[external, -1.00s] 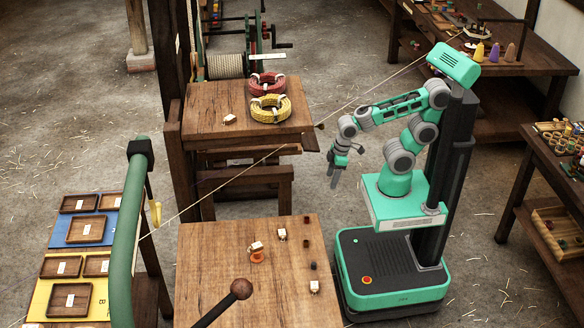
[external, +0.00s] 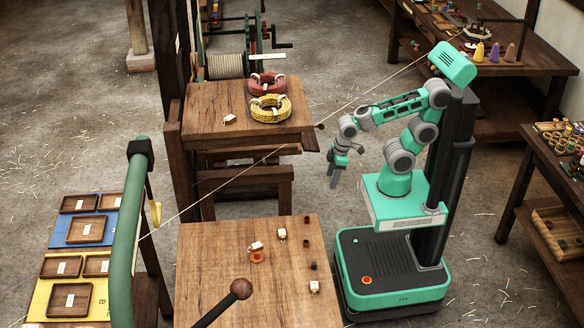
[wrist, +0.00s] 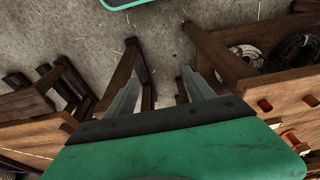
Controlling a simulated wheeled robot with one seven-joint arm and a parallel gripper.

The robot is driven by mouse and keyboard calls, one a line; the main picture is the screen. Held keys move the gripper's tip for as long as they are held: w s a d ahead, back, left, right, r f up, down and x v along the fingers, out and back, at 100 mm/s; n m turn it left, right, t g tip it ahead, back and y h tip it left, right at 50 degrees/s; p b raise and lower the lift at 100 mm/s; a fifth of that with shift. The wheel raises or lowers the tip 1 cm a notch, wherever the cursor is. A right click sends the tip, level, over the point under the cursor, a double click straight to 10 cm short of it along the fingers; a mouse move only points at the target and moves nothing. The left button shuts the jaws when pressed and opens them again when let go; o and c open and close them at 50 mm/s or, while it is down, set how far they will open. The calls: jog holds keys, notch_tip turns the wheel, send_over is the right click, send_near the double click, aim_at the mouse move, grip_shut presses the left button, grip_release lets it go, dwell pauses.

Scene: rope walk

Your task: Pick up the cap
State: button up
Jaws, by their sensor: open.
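No thing in view is clearly a cap. Small pieces stand on the near wooden table (external: 215,270) in the external view: a dark red-brown piece (external: 306,219), another (external: 306,243), a dark grey piece (external: 312,265) and an orange spool-like piece (external: 257,256). Any of these could be the cap; they are too small to tell. My gripper (external: 333,178) hangs pointing down beyond the table's far right corner, apart from all of them. In the wrist view my gripper (wrist: 161,75) is open, with nothing between its fingers.
White tags (external: 282,233) stand among the pieces. A rope (external: 240,178) runs diagonally past my arm. A bench behind holds a yellow coil (external: 271,109) and a red coil (external: 267,84). A dark round-ended rod (external: 240,289) and a green post (external: 127,240) rise in front.

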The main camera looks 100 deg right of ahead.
dwell(0.4)
jog(key=c, duration=0.4)
jog(key=shift+r, duration=0.1)
